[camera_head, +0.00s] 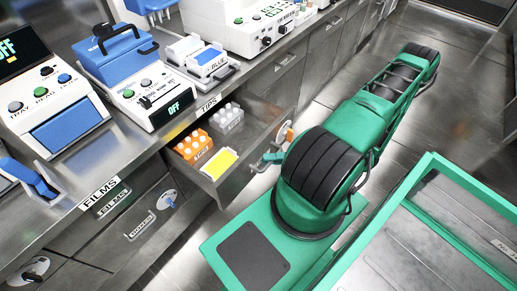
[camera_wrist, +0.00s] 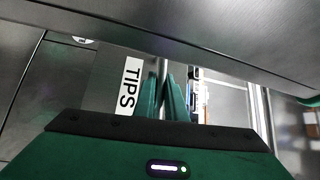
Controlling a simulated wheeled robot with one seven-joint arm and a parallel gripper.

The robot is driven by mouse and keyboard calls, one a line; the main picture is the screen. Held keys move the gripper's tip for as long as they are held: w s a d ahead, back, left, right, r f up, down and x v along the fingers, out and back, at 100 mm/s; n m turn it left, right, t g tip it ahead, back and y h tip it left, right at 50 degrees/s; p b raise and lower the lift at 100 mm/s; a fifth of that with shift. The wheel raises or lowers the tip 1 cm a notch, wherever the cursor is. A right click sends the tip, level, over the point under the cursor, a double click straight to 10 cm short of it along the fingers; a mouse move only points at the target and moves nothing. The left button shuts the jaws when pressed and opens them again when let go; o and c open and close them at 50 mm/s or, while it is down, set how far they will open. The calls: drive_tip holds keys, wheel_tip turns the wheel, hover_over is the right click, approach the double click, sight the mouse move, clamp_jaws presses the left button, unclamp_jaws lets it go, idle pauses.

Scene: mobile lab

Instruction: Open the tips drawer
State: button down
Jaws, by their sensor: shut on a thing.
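The tips drawer (camera_head: 262,140) stands pulled out from under the counter in the head view, its inside open to view. It holds an orange rack (camera_head: 193,146), a pale rack (camera_head: 227,118) and a yellow-topped box (camera_head: 219,163). My gripper (camera_head: 272,158) is at the outer face of the drawer front. In the wrist view my green fingers (camera_wrist: 164,95) are close together beside the TIPS label (camera_wrist: 128,86), shut on the drawer handle, which is mostly hidden between them.
The films drawer (camera_head: 130,208) to the left is closed. Lab devices, including a blue-lidded one (camera_head: 117,52), stand on the counter. A green-framed cart (camera_head: 430,170) fills the lower right. Bare floor (camera_head: 340,85) lies beside the cabinets beyond the open drawer.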

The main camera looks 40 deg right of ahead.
drive_tip(key=shift+s+d+f, duration=0.1)
drive_tip(key=shift+s+d, duration=0.05)
drive_tip(key=shift+s, duration=0.4)
drive_tip(key=shift+s+d+f, duration=0.1)
drive_tip(key=shift+s, duration=0.45)
drive_tip(key=c, duration=1.8)
unclamp_jaws()
drive_tip(key=shift+r, duration=0.1)
drive_tip(key=v, duration=1)
drive_tip(key=shift+s+d, duration=0.15)
drive_tip(key=shift+d, duration=0.15)
